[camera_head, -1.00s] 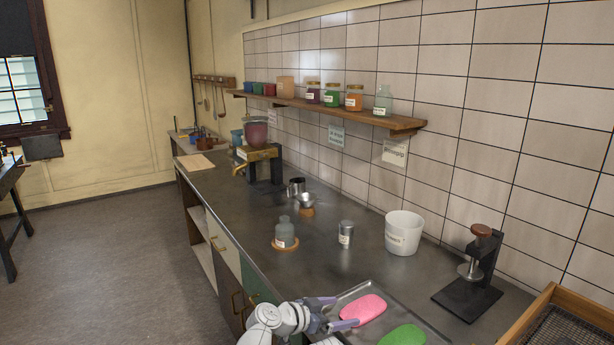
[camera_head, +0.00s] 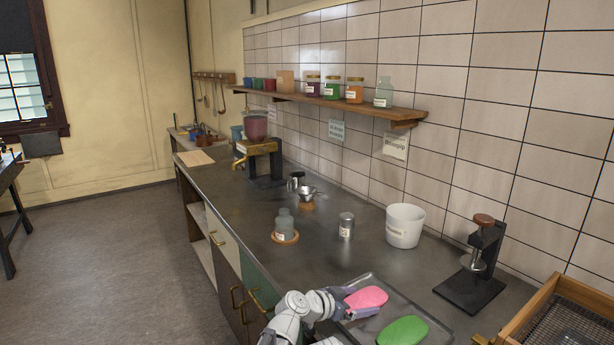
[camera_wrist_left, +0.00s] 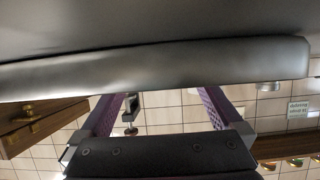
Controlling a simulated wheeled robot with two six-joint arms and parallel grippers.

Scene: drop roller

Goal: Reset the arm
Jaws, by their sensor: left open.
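My left gripper (camera_head: 368,301) reaches in from the bottom of the head view, at the left side of a grey tray (camera_head: 420,313). Its jaws are open. In the head view its fingers overlap the pink oval piece (camera_head: 367,297) in the tray; I cannot tell whether they touch it. In the left wrist view the two purple fingers (camera_wrist_left: 160,108) stand wide apart with nothing between them. A dark grey surface fills the top of that view. A green oval piece (camera_head: 403,331) lies nearer in the tray. My right gripper is not in view.
A white pot (camera_head: 404,226), a metal canister (camera_head: 346,227) and a glass bottle (camera_head: 285,226) stand behind the tray. A black press (camera_head: 474,275) and a wooden-framed sieve (camera_head: 545,318) are to the right. A wall shelf (camera_head: 350,104) holds several jars.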

